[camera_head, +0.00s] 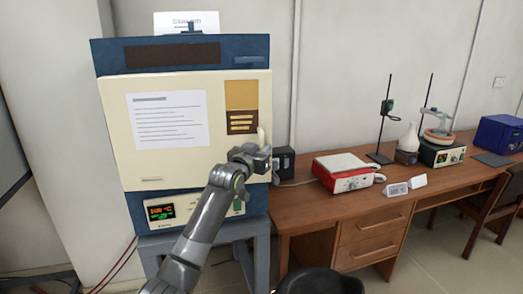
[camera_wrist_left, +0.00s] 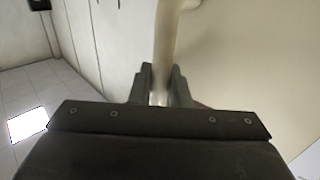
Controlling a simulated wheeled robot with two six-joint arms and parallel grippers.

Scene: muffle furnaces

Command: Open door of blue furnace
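The blue furnace (camera_head: 235,48) stands at the left on a grey-blue stand. Its cream door (camera_head: 165,170) looks closed, flush with the blue body, with a paper notice on its front. The pale door handle (camera_head: 261,136) is at the door's right edge, its lower part hidden by my gripper. My left gripper (camera_head: 262,157) is at this handle. In the left wrist view, the handle (camera_wrist_left: 164,50) runs down between the two fingers (camera_wrist_left: 162,92), which look closed on it from both sides. My right gripper is in neither view.
A wooden desk (camera_head: 320,212) stands close to the right of the furnace. It bears a red and white hotplate (camera_head: 345,172), a black box (camera_head: 283,163), a stand and a blue box (camera_head: 499,134). A dark chair (camera_head: 320,282) is at the bottom.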

